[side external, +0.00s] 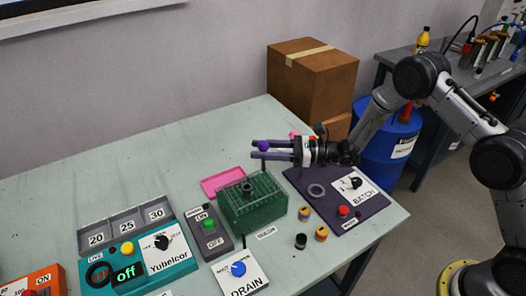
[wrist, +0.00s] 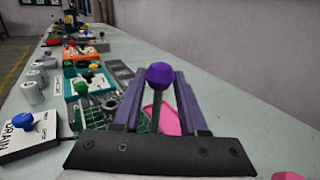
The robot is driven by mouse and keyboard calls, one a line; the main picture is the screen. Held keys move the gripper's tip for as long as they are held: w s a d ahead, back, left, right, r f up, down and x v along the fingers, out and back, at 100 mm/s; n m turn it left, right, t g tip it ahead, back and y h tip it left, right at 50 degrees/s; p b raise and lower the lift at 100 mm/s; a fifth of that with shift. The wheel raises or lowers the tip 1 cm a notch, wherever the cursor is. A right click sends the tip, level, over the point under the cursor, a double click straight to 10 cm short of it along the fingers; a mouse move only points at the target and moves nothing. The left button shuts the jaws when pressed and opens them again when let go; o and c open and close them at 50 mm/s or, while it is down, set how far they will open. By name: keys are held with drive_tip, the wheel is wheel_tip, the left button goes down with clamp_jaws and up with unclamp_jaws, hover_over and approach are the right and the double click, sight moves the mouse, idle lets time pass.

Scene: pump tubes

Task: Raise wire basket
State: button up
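The wire basket (side external: 263,189) sits in the green tank (side external: 252,217) in the side view, with a dark small piece at its top. A thin rod rises from it to a purple ball knob (side external: 263,146). My gripper (side external: 259,149) reaches in level from the right, above the tank, with its purple fingers either side of the knob's rod. In the wrist view the knob (wrist: 160,76) stands between the finger ends, and a gap shows between the fingers (wrist: 158,84). I cannot tell whether either finger touches the rod. The basket is mostly hidden there.
A pink lid (side external: 222,182) lies behind the tank. A grey ON/OFF switch (side external: 209,231) and the DRAIN panel (side external: 239,270) stand close in front and left. The BATCH panel (side external: 345,196) and several small pots lie right. A cardboard box (side external: 312,85) stands behind.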

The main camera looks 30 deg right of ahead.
drive_tip(key=shift+f, duration=0.15)
drive_tip(key=shift+s+d, duration=0.15)
drive_tip(key=shift+d, duration=0.1)
drive_tip(key=v, duration=1.3)
drive_tip(key=shift+s+d, duration=0.1)
